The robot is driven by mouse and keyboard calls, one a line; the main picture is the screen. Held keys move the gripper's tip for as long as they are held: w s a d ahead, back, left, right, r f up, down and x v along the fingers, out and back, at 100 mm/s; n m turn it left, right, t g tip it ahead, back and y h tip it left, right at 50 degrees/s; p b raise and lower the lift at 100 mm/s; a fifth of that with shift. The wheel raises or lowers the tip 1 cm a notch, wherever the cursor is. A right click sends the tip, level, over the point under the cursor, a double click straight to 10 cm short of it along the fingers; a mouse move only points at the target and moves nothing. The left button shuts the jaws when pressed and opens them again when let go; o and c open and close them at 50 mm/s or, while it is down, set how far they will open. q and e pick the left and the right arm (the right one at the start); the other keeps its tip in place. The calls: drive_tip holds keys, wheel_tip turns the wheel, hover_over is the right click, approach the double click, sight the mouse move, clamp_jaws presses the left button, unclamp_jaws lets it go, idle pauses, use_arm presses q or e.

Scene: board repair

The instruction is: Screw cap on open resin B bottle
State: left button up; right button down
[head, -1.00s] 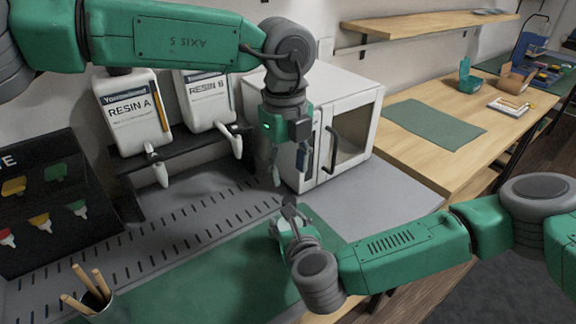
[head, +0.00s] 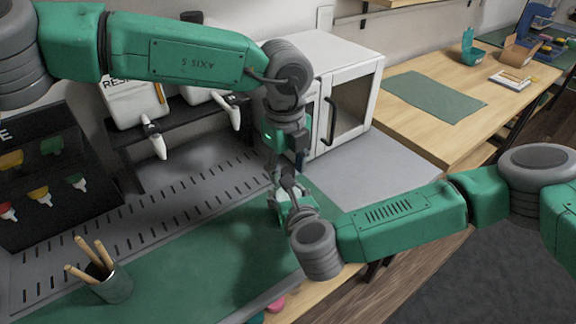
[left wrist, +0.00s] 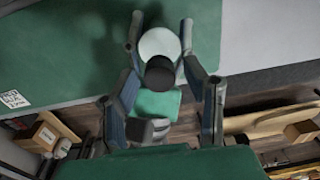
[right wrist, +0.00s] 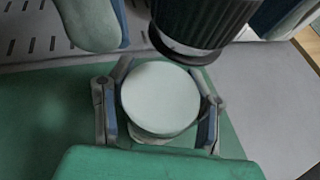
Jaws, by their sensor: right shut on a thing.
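A pale round bottle (right wrist: 160,98) shows as a disc between the fingers of my right gripper (right wrist: 158,110), which is shut on it. It also shows in the left wrist view (left wrist: 160,45). A black ribbed cap (right wrist: 203,25) overlaps the bottle's upper edge in the right wrist view. Whether cap and bottle touch, I cannot tell. My left gripper (left wrist: 158,33) points down from above with fingers spread either side of the cap, with visible gaps. The black cap shows between them in the left wrist view (left wrist: 160,72). In the head view both grippers meet over the green mat.
The green mat (head: 190,265) is clear to the left, apart from a cup (head: 113,288) of wooden sticks. A white microwave-like box (head: 350,100) stands close behind the grippers. White resin bottles (head: 135,103) sit on a rack at the back left.

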use_arm(q)
clamp_jaws()
drive_tip(key=m, duration=0.3)
drive_tip(key=shift+m, duration=0.4)
drive_tip(key=m, duration=1)
drive_tip(key=shift+w+m, duration=0.1)
drive_tip(key=shift+m, duration=0.3)
drive_tip(key=m, duration=0.4)
drive_tip(key=shift+w+a+m, duration=0.1)
drive_tip(key=shift+m, duration=0.3)
drive_tip(key=shift+o, duration=1.3)
unclamp_jaws()
